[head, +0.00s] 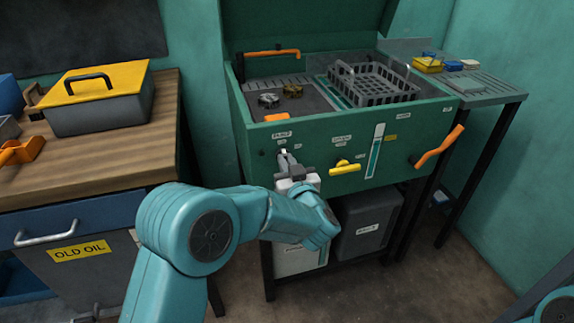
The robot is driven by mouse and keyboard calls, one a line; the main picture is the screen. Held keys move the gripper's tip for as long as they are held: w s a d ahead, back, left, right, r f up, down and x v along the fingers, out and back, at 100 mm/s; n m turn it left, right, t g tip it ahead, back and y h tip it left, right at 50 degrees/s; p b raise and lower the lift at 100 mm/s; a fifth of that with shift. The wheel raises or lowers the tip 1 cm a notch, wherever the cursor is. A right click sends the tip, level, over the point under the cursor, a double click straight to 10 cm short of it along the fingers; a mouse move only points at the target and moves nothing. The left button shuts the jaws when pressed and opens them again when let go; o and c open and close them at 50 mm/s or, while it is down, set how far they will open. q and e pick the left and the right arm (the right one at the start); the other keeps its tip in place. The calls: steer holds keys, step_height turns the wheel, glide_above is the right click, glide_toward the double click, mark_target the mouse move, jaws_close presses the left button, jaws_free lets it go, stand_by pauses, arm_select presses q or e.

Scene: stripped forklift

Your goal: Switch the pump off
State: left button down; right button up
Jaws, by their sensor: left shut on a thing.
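A green parts-washing cabinet (232,100) stands in the middle with its lid up. On the left of its front panel is a small label (281,134) that seems to read PUMP. My left gripper (285,157) is at the panel just below this label, shut on the small pump switch. A small light tip shows between the fingers; the fingers hide most of the switch, so I cannot tell its position. My right gripper is not in view; only a bit of my right arm shows at the bottom right corner.
A yellow valve handle (345,166) and an orange lever (440,146) stick out of the panel to the right. A grey basket (374,84) sits in the basin. A wooden bench (120,150) with a yellow-lidded toolbox (97,98) stands at the left.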

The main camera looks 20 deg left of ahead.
arm_select(q)
steer(key=shift+f, duration=0.1)
steer(key=c, duration=1.2)
jaws_free()
steer(key=p+v, duration=0.1)
steer(key=v, duration=1.5)
steer(key=shift+s+d, duration=0.1)
